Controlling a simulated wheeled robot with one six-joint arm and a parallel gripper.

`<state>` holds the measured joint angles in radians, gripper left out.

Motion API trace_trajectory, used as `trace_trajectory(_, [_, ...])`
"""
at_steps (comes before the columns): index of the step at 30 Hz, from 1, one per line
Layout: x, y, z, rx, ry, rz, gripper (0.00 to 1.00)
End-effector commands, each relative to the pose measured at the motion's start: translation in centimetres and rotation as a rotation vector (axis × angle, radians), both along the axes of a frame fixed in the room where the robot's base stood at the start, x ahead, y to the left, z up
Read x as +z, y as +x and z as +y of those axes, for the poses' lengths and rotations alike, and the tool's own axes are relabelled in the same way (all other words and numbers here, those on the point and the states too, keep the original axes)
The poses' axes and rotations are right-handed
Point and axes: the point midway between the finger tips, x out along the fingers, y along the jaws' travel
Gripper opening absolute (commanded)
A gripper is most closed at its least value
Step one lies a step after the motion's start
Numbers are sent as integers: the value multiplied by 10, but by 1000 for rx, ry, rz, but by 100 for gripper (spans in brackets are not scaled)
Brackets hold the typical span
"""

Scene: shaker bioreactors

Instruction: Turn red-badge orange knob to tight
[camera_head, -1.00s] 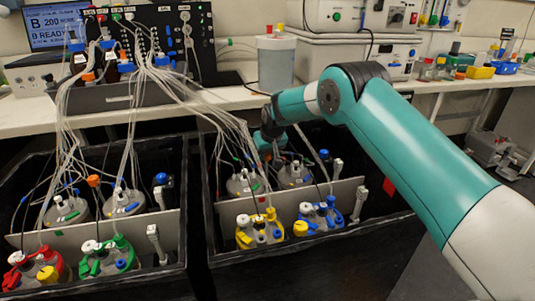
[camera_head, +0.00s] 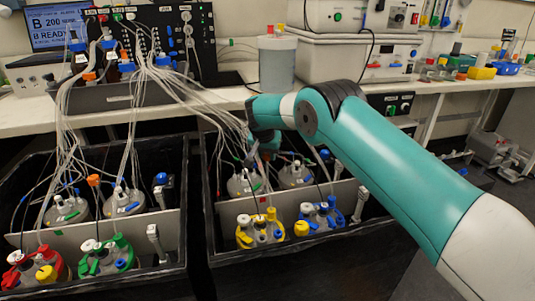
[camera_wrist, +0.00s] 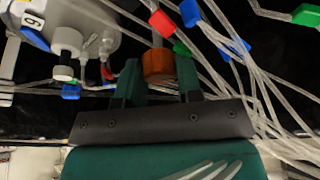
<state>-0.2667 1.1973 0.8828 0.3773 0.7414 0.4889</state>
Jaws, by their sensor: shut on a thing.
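An orange knob (camera_wrist: 158,64) shows in the wrist view between the two teal fingers of my gripper (camera_wrist: 160,76), which are closed on its sides. A red clip or tag (camera_wrist: 162,23) shows just beyond the knob; I cannot tell whether it is the red badge. In the head view my gripper (camera_head: 265,155) is low over the back of the right black box, among the tubes. The held knob is hidden there. Another orange knob (camera_head: 93,181) stands up in the left box, away from my gripper.
Many clear tubes (camera_head: 190,90) run from the black control unit (camera_head: 155,40) down to the vessels. The right box (camera_head: 215,235) holds a yellow-capped vessel (camera_head: 260,230) and a blue-capped vessel (camera_head: 320,217). A grey-lidded vessel (camera_wrist: 75,35) is close left in the wrist view.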

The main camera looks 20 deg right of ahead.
Motion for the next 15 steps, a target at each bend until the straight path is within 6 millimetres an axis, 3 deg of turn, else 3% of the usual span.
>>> trace_trajectory(14, [1,0,0,-18,0,-2,10])
trace_trajectory(15, [1,0,0,-18,0,-2,35])
